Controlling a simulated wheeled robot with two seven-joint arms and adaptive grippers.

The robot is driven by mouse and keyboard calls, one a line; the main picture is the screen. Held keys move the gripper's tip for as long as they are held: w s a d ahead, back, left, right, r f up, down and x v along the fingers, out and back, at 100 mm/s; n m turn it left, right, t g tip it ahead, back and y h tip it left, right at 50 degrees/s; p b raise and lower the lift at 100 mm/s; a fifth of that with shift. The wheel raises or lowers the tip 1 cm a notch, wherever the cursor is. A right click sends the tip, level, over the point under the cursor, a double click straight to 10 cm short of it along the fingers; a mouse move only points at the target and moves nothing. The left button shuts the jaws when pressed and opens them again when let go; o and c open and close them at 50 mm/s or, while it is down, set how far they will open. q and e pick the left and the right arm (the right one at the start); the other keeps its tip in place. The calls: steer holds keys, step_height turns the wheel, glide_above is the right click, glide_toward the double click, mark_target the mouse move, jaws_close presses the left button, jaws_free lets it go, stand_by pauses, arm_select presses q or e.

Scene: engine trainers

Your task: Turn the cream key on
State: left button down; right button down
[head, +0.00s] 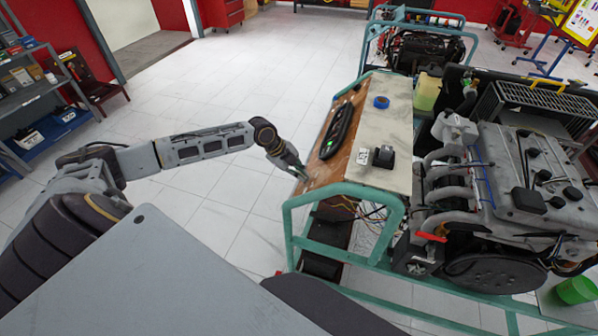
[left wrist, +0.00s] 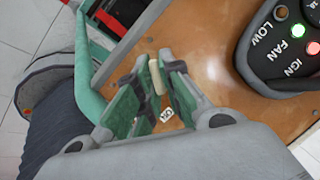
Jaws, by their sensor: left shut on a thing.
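The cream key (left wrist: 156,78) stands between the fingertips of my left gripper (left wrist: 160,72) in the left wrist view, and the fingers are shut on it. It sits at a brown wooden panel (left wrist: 205,70). In the head view my left gripper (head: 301,175) reaches the lower left part of the panel, and I cannot make out the key there. The key's base is partly hidden by the fingers. My right gripper is not in view.
A black control pod (head: 336,130) with lit green and red buttons is on the panel, close to the gripper. A teal frame (head: 300,215) edges the panel. Loose wires (head: 365,210) hang below. An engine (head: 500,190) stands to the right; open floor lies left.

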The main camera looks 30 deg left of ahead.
arm_select(q)
steer(key=shift+m+t, duration=0.3)
steer(key=shift+m, duration=0.2)
steer(key=c, duration=1.6)
jaws_free()
steer(key=shift+o, duration=0.2)
steer(key=shift+s+a+r, duration=0.1)
steer(key=v, duration=1.1)
steer(key=shift+s+r, duration=0.2)
steer(key=shift+a, duration=0.15)
